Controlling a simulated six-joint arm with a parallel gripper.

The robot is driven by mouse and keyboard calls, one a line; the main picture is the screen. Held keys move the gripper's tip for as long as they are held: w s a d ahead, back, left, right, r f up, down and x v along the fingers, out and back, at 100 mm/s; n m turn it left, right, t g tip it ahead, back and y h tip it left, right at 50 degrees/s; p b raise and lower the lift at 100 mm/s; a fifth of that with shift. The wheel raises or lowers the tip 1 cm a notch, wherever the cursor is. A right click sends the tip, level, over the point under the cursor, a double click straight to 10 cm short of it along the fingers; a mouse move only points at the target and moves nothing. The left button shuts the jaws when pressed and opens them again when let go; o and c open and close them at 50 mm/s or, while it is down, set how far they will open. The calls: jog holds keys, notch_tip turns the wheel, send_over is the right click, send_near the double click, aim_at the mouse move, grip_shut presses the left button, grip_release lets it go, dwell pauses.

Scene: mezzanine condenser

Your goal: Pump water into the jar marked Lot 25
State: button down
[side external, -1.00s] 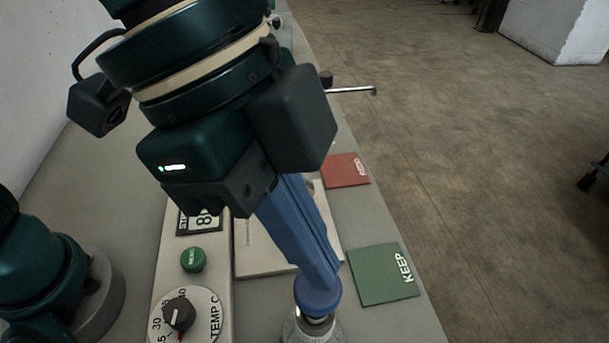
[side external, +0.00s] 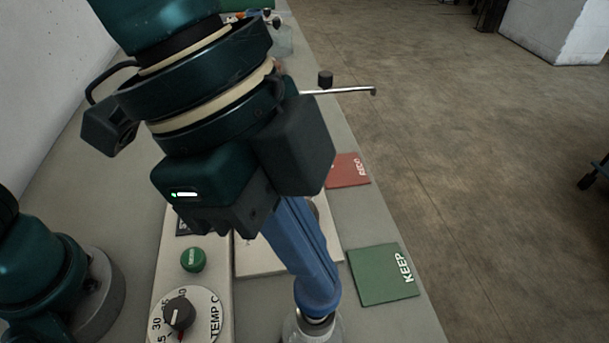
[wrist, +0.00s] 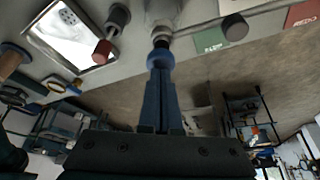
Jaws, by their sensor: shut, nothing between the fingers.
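My gripper (side external: 316,305) has long blue fingers that are shut together with nothing between them. In the side view its tips point down, right over a clear vessel (side external: 313,331) at the bottom edge. The wrist view shows the same clear vessel (wrist: 163,12) with a dark top piece (wrist: 161,43) at the blue fingertips (wrist: 160,60). I cannot tell whether the tips press on that piece or stand just above it. No Lot 25 marking is readable. Another clear jar (side external: 281,42) stands at the back, partly hidden by my arm.
A panel with a green button (side external: 193,260) and temperature dial (side external: 180,314) lies left of the fingers. A green KEEP card (side external: 382,277) and a red card (side external: 349,171) lie to the right.

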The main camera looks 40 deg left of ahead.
jog(key=shift+f, duration=1.15)
jog(key=shift+r, duration=2.9)
